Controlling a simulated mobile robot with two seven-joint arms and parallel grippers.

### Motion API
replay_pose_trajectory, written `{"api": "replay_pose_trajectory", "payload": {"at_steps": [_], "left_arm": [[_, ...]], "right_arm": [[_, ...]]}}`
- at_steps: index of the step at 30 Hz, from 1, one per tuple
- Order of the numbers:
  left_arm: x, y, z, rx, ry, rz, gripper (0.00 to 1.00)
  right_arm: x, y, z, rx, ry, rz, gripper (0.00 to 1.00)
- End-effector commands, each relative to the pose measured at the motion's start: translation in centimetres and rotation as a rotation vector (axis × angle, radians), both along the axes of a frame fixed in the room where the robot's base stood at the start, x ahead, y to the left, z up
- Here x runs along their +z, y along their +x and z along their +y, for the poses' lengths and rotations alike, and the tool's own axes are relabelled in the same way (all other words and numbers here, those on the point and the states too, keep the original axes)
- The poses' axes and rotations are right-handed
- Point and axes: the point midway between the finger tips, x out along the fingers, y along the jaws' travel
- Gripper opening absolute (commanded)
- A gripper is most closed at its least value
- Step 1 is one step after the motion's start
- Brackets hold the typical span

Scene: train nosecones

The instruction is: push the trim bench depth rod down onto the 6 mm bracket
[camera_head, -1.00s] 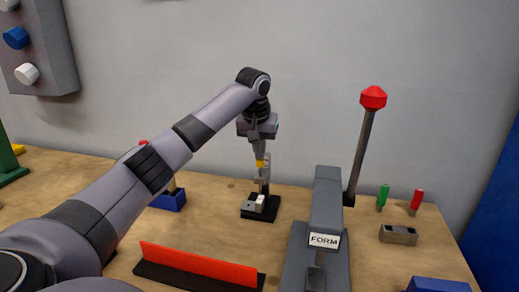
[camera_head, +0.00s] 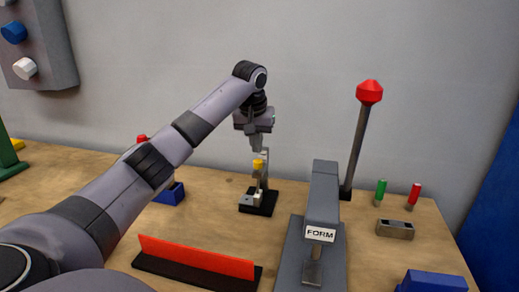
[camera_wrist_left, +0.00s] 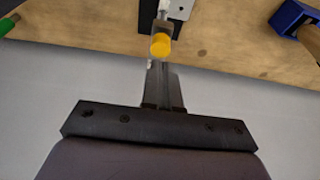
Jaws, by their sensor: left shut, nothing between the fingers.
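The trim bench depth rod, with its yellow cap (camera_head: 258,164), stands upright on a small stand with a black base (camera_head: 262,209). The light grey bracket (camera_head: 250,198) lies on that base, partly hidden. The cap (camera_wrist_left: 160,45) also shows in the left wrist view, with the pale bracket plate (camera_wrist_left: 180,8) beyond it. My left gripper (camera_head: 258,148) points down just above the cap, shut and empty. Its fingertips (camera_wrist_left: 158,66) look very close to the cap; I cannot tell whether they touch it. Whether the rod meets the bracket is too small to tell. My right gripper is not in view.
A grey FORM press (camera_head: 321,210) with a red-knobbed lever (camera_head: 358,140) stands to the right. A red strip in a dark holder (camera_head: 195,256) lies in front. A blue holder (camera_head: 170,194) sits left, partly behind my arm. Green and red pegs (camera_head: 381,192) stand far right.

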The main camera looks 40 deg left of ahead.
Motion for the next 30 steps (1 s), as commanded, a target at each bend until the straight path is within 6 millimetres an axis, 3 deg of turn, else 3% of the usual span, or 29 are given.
{"api": "replay_pose_trajectory", "payload": {"at_steps": [11, 19, 30], "left_arm": [[9.2, -2.2, -0.7, -0.001, 0.000, -0.007, 0.00], [10.7, -2.6, -0.9, 0.001, 0.002, -0.004, 0.00], [10.9, -2.7, -0.9, 0.002, 0.000, -0.002, 0.00]], "right_arm": [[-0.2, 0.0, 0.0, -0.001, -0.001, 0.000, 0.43], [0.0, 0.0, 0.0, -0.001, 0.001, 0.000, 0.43], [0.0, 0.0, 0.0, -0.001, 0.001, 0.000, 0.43]]}}
